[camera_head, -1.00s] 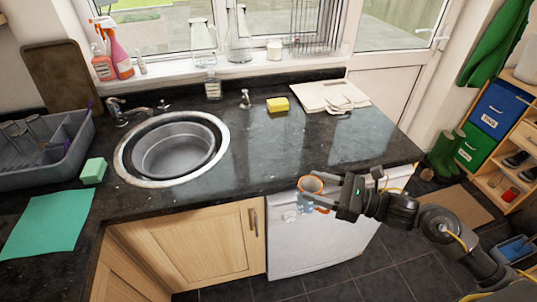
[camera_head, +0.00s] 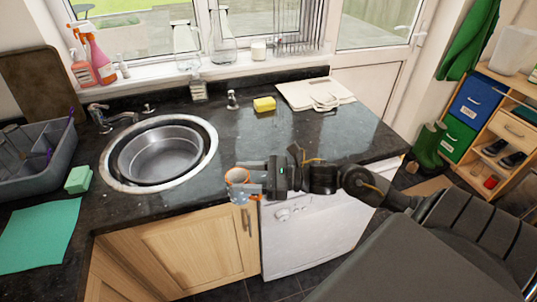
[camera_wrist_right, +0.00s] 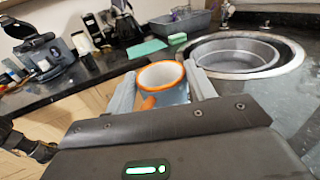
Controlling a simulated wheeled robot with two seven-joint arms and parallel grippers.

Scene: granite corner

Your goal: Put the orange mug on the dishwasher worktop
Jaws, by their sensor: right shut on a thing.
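The orange mug (camera_head: 237,177), with an orange rim and a pale blue-grey body, is held between the fingers of my right gripper (camera_head: 248,187). In the right wrist view the mug (camera_wrist_right: 163,78) stands roughly upright between the two fingers (camera_wrist_right: 160,92), its orange handle towards the palm. In the head view the mug is at the worktop's front edge, near the sink; I cannot tell whether it touches. The dark granite worktop (camera_head: 300,140) runs above the white dishwasher (camera_head: 310,232). My left gripper is not in view.
A round sink (camera_head: 160,152) with a metal bowl is left of the mug. A yellow sponge (camera_head: 264,104) and a cream board (camera_head: 315,93) lie towards the back. The worktop between the board and the front edge is clear.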

